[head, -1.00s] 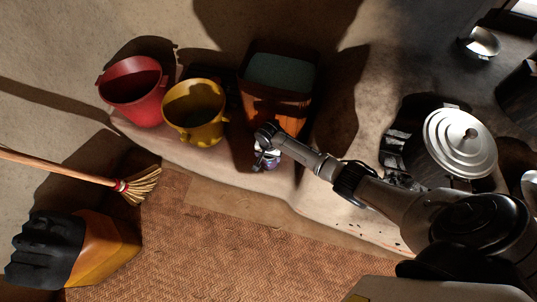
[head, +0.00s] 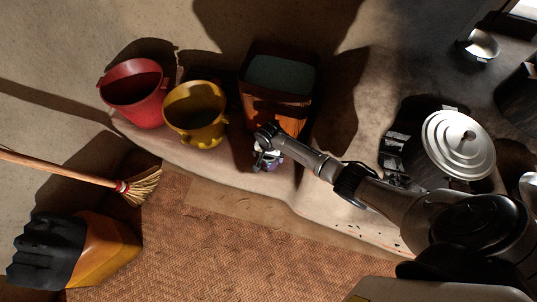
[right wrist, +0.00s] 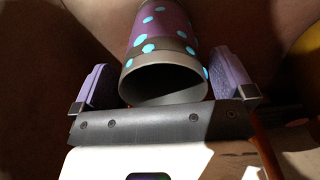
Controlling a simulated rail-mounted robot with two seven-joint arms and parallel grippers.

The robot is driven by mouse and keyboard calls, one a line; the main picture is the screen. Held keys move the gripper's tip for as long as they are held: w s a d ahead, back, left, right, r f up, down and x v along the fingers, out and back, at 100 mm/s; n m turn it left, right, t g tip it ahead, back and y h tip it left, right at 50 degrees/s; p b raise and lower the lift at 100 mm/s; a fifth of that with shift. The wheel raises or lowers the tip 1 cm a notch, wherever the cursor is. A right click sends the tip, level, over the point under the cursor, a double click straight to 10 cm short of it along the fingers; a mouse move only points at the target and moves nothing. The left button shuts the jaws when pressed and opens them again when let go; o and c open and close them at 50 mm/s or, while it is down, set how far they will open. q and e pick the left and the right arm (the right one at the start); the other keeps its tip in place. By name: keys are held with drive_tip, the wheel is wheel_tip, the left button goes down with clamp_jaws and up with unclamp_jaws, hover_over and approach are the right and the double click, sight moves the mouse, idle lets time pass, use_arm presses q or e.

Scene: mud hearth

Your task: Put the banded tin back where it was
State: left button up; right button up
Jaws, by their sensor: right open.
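The banded tin (right wrist: 160,40) is purple with turquoise dots and grey bands. In the right wrist view its open mouth faces the camera. My right gripper (right wrist: 163,75) is open, with one purple finger on each side of the tin; whether either finger touches it I cannot tell. In the head view my right gripper (head: 267,161) is low at the front of the mud ledge, just below the orange bin. The tin is mostly hidden there by the gripper. My left gripper is not in view.
The orange bin (head: 291,107) stands right behind the gripper. A yellow bucket (head: 196,124) and a red bucket (head: 134,104) stand to its left on the ledge (head: 225,168). A lidded silver pot (head: 459,143) stands to the right. A broom (head: 60,167) and a yellow container (head: 104,246) are at lower left.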

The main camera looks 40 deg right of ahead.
drive_tip(key=shift+r+p, duration=3.05)
drive_tip(key=shift+r, duration=2.5)
drive_tip(key=s+a+r+n+t, duration=0.2)
drive_tip(key=s+a+n, duration=0.55)
drive_tip(key=s, duration=0.65)
drive_tip(key=s+a+r+n+t, duration=0.1)
drive_tip(key=s+r+n, duration=0.5)
drive_tip(key=s+r, duration=0.4)
drive_tip(key=s, duration=0.3)
drive_tip(key=shift+s+a+r+t, duration=0.15)
drive_tip(key=shift+s+r+t, duration=0.15)
drive_tip(key=shift+s, duration=0.05)
